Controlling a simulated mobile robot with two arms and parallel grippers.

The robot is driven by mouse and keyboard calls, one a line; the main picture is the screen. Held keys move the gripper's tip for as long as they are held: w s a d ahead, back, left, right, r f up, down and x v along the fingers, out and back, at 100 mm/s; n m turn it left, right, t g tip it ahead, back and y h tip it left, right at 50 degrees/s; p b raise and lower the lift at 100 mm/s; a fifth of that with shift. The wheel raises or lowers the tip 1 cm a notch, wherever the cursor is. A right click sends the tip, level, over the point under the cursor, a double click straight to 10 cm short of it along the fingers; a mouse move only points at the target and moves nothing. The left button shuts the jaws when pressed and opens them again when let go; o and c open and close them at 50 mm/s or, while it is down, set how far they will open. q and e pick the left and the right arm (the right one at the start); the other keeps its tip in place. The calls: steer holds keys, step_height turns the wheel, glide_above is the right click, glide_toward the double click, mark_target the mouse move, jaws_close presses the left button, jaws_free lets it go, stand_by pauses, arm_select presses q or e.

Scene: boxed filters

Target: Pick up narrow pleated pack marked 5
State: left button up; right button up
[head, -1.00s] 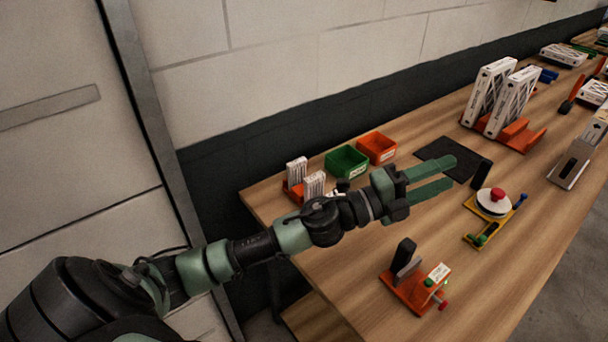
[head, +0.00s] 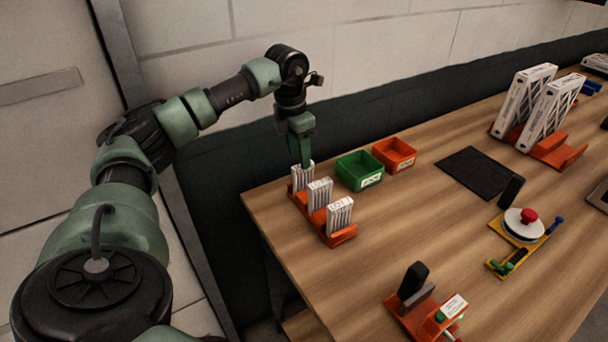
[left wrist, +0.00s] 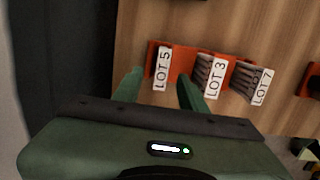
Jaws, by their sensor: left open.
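The narrow pleated pack marked LOT 5 (left wrist: 162,70) stands upright in an orange rack (head: 343,238). In the head view this pack (head: 300,177) is the farthest of three in the rack. My left gripper (head: 303,160) points down over it, open. In the left wrist view my gripper's fingers (left wrist: 158,88) lie to the left and right of the LOT 5 pack; I cannot tell whether they touch it. The pack marked LOT 3 (left wrist: 215,78) is just right of the right finger, and the LOT 7 pack (left wrist: 262,86) is farther right. My right gripper is out of view.
A green bin (head: 358,172) and an orange bin (head: 394,153) stand just right of the rack. A black mat (head: 478,172), a yellow fixture (head: 520,236) and an orange fixture (head: 425,310) are on the table. Large framed filters (head: 540,108) stand farther back.

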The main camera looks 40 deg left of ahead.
mark_target(303, 179)
arm_select(q)
steer(key=f, duration=0.1)
steer(key=f+p, duration=0.1)
steer(key=f, duration=0.2)
steer(key=shift+w+d+f+p, duration=0.2)
steer(key=shift+w+f+p, duration=0.1)
steer(key=shift+w+p, duration=0.1)
steer(key=shift+f, duration=0.35)
jaws_close()
steer(key=shift+r, duration=0.1)
